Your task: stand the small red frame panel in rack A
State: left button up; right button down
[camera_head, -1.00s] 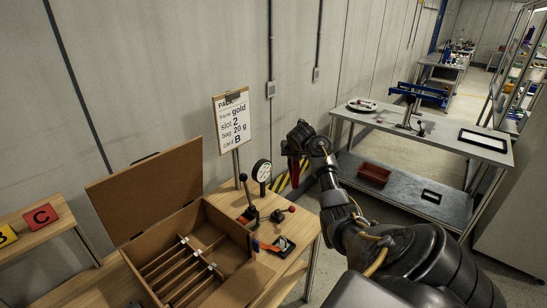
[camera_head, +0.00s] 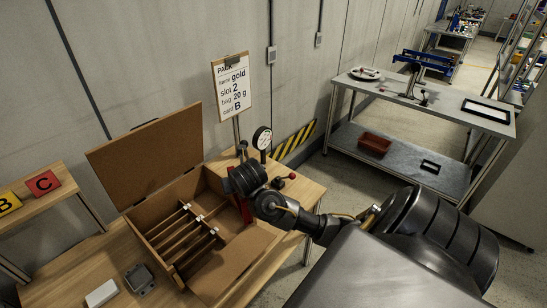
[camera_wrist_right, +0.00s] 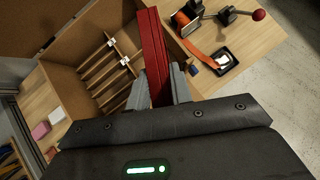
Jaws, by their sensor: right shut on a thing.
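The small red frame panel (camera_wrist_right: 154,55) is between the fingers of my right gripper (camera_wrist_right: 158,95) in the right wrist view, sticking out past the fingertips. In the head view the panel (camera_head: 246,211) shows as a red strip below my right gripper (camera_head: 243,190), over the right side of the open wooden box. I cannot tell if it touches the box wall. No rack marked A is in view. My left gripper is not in view.
The open box (camera_head: 158,222) has thin dividers and a raised lid (camera_head: 150,160). A dial gauge (camera_head: 262,138) and a red-knobbed lever (camera_head: 291,176) stand right of it. A white block (camera_head: 101,293) and a grey part (camera_head: 139,279) lie front left. A metal table (camera_head: 430,112) stands behind.

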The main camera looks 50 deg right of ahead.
jog(key=s+a+f+n+y+b, duration=0.1)
jog(key=s+a+f+n+b, duration=0.1)
jog(key=s+a+f+b, duration=0.2)
jog(key=s+a+f+n+y+b, duration=0.2)
jog(key=a+f+b, duration=0.6)
jog(key=a, duration=0.5)
jog(key=shift+s+f+n+t+y, duration=0.3)
jog(key=shift+s+f+n+t, duration=0.25)
jog(key=shift+s, duration=0.55)
jog(key=shift+r, duration=0.1)
